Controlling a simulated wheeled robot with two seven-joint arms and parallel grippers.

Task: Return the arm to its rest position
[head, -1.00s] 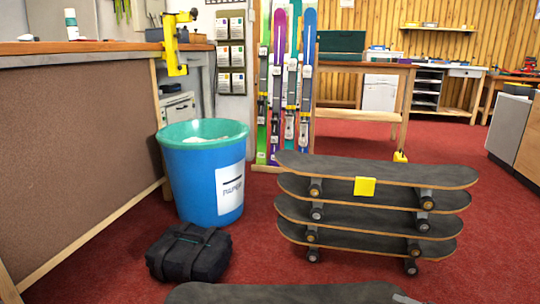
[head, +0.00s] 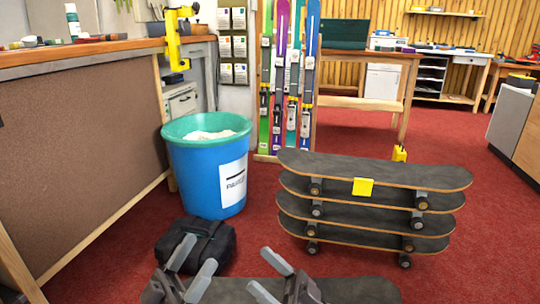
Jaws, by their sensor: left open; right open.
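My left gripper (head: 198,255) is at the bottom of the head view, its two grey fingers apart with nothing between them. My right gripper (head: 260,270) is a little to its right, also with fingers apart and empty. Both show in front of a dark skateboard deck (head: 345,290) at the bottom edge, which is partly cut off. The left gripper's fingers overlap the lower part of a black bag (head: 205,240) in the picture; I cannot tell the distance between them. The arms behind the grippers are mostly out of view.
A stack of several skateboards (head: 375,170) with a yellow note (head: 363,187) stands on the red carpet at right. A blue bin (head: 205,175) stands left of it. A workbench (head: 80,150) with a yellow clamp (head: 175,40) fills the left. Skis (head: 292,80) stand behind.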

